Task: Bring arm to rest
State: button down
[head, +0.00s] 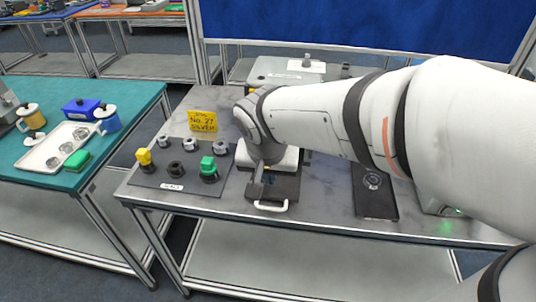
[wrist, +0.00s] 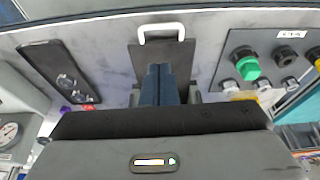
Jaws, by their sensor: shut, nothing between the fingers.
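My white arm reaches in from the right in the head view, bent down over the grey workbench (head: 318,206). My gripper (head: 262,190) points down over a dark plate with a white handle (head: 271,206) near the bench's front edge. In the wrist view the two dark fingers of my gripper (wrist: 158,72) are together with nothing between them, and the white handle (wrist: 161,29) shows just beyond their tips. I cannot tell whether the fingertips touch the plate. My arm and wrist hide part of the bench behind the gripper.
Left of my gripper lies a dark board (head: 180,165) with several knobs, some yellow and green. A yellow sign (head: 203,122) stands behind it. To the right lies a black panel (head: 375,192). A teal table (head: 110,105) with mugs and a white tray (head: 53,150) stands left, across a gap.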

jog(key=p+v, duration=0.2)
jog(key=v, duration=0.2)
jog(key=s+d+n, duration=0.2)
jog(key=s+d, duration=0.5)
jog(key=d, duration=0.5)
jog(key=shift+s+d+f+y, duration=0.2)
jog(key=shift+s+f+y, duration=0.1)
jog(key=shift+s+f, duration=0.1)
